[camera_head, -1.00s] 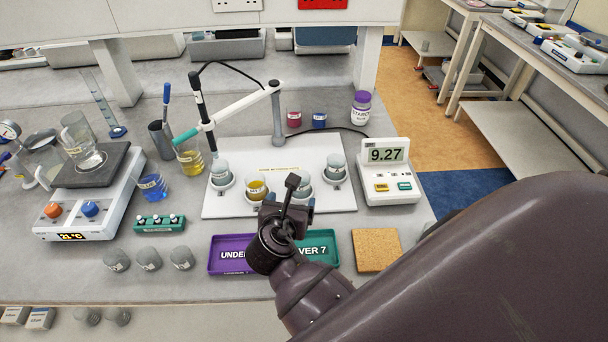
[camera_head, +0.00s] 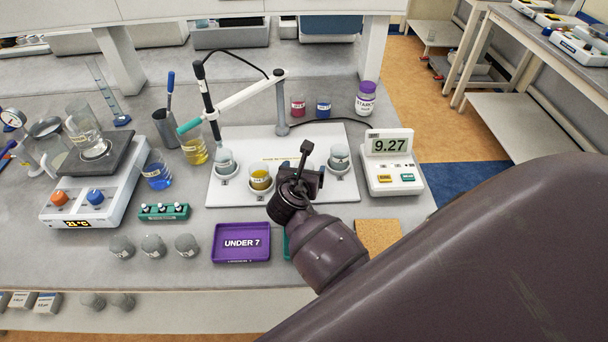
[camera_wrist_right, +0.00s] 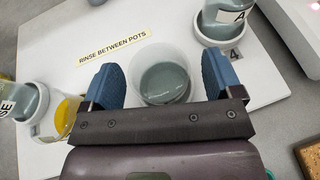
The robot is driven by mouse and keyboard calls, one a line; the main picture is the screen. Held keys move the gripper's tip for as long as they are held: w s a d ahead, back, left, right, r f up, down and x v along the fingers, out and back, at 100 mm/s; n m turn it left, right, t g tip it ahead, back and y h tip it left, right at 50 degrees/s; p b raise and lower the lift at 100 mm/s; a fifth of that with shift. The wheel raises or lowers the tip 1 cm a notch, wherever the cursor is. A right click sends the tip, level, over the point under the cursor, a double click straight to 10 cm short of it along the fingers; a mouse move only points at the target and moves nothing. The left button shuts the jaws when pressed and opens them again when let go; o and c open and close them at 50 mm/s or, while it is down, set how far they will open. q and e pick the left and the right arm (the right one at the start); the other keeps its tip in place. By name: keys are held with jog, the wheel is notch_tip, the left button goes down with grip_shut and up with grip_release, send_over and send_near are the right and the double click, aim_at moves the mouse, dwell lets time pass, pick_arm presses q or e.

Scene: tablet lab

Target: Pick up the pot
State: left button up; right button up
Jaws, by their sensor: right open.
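Small grey-filled pots stand in white round holders on a white board (camera_head: 285,150). One pot (camera_head: 224,160) is at the left and one (camera_head: 340,157) at the right, with a yellow-filled one (camera_head: 260,178) between. My right gripper (camera_head: 307,180) is above the board and hides the pot between the yellow and right ones. In the right wrist view, my right gripper (camera_wrist_right: 162,82) is open, with its blue fingers either side of a grey-filled pot (camera_wrist_right: 165,84). Contact is not visible. My left gripper is not in view.
A meter reading 9.27 (camera_head: 390,160) stands right of the board. A probe arm (camera_head: 235,103) reaches over its left side. A purple tray (camera_head: 241,243) and a cork mat (camera_head: 378,236) lie in front; my arm covers most of a teal tray. A hotplate (camera_head: 95,200) stands left.

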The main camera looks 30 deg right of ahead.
jog(key=shift+w+d+f, duration=0.25)
jog(key=shift+w+d, duration=0.1)
jog(key=shift+d, duration=0.05)
jog(key=shift+c, duration=0.5)
jog(key=c, duration=0.9)
jog(key=shift+r, duration=0.1)
